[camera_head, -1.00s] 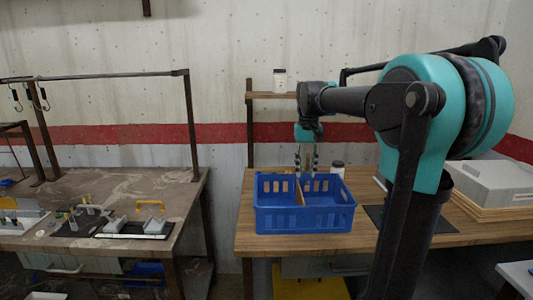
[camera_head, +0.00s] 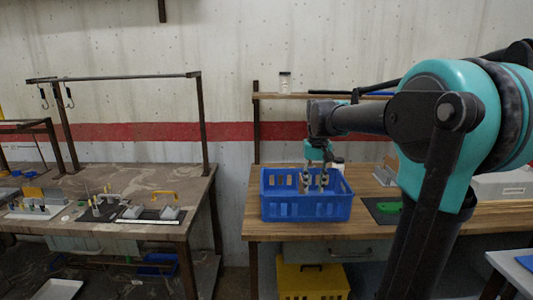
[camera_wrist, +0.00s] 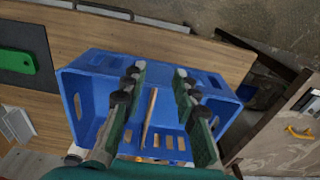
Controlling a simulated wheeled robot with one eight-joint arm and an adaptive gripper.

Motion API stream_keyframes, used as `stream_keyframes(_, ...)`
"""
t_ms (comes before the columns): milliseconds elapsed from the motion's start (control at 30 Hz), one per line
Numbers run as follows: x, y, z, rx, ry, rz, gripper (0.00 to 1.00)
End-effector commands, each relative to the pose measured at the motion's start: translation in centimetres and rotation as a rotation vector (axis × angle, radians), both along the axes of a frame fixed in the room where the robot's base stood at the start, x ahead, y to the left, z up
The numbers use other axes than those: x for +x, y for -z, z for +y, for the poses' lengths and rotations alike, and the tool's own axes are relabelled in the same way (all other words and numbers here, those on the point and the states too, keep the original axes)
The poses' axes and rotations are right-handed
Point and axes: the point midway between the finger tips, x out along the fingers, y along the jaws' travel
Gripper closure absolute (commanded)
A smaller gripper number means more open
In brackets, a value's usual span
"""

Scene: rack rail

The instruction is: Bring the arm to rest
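My gripper (camera_head: 316,180) points down over the blue crate (camera_head: 306,209) on the wooden table. Its fingers reach down to the level of the crate's rim or slightly below. In the wrist view my gripper (camera_wrist: 158,95) has its two fingers apart with nothing between them. The blue crate (camera_wrist: 205,82) shows beneath, with a thin wooden divider (camera_wrist: 149,112) inside it. Most of the crate's floor is hidden by its front wall in the head view.
A white jar (camera_head: 285,81) stands on the shelf behind. A green object (camera_head: 388,206) lies on a dark mat right of the crate. Left stands a bench with tools and a yellow-handled item (camera_head: 163,194). A yellow box (camera_head: 311,280) is below the table.

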Motion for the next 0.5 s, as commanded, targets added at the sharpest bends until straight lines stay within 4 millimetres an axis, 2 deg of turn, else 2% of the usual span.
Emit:
stream_keyframes(267, -3.8, 5.6, -1.1, 0.004, 0.001, -0.074, 0.71)
stream_keyframes(367, -6.1, 8.5, -1.5, 0.005, 0.001, -0.114, 0.71)
stream_keyframes(500, -11.0, 14.0, -2.4, 0.005, 0.003, -0.191, 0.71)
